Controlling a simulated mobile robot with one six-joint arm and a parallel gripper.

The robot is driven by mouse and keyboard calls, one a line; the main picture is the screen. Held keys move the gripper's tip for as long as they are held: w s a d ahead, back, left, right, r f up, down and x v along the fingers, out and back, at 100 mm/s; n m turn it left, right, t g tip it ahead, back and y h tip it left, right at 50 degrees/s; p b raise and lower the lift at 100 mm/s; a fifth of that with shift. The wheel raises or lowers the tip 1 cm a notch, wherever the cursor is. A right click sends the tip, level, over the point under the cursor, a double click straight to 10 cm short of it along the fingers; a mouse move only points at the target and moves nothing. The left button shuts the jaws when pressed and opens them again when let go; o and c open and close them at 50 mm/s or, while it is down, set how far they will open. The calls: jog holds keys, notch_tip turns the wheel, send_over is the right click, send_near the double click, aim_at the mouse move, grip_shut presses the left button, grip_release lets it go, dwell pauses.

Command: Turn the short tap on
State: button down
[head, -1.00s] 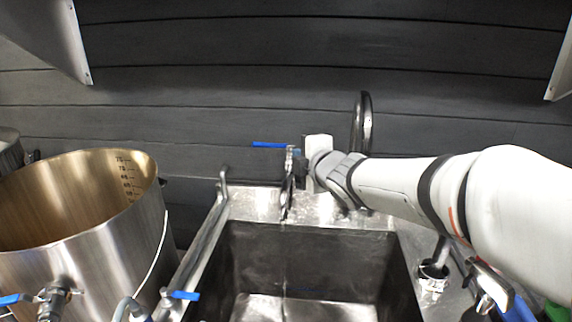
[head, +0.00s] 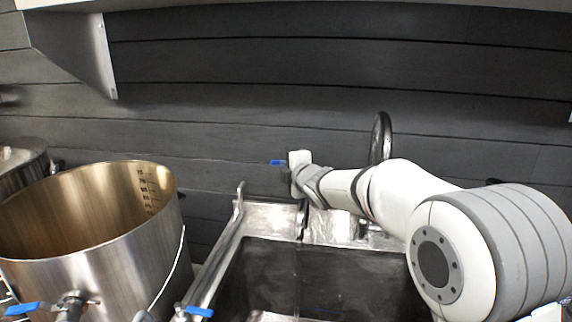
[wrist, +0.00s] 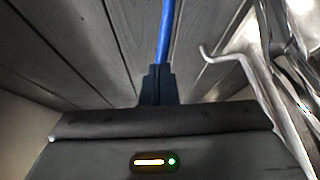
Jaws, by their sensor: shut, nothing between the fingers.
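The short tap (head: 301,218) stands at the back edge of the sink, mostly hidden by my arm in the head view. Its blue lever (head: 277,162) shows as a short blue piece at the left of my gripper (head: 287,176). In the wrist view the blue lever (wrist: 166,32) runs straight away from my dark fingertips (wrist: 160,88). The fingers are shut together with nothing between them, at or very near the lever's close end; I cannot tell whether they touch it. A thin pale vertical line hangs below the tap; I cannot tell whether it is water.
The steel sink (head: 262,222) lies below, with a metal rail (head: 222,245) along its left. A tall black curved pipe (head: 381,135) stands behind my arm. A large steel pot (head: 110,270) with blue-handled valves is at left. Dark plank wall is behind.

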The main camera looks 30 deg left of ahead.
jog(key=shift+w+a, duration=0.3)
jog(key=shift+a, duration=0.1)
jog(key=shift+f, duration=0.1)
jog(key=shift+x, duration=0.9)
jog(key=shift+s, duration=0.1)
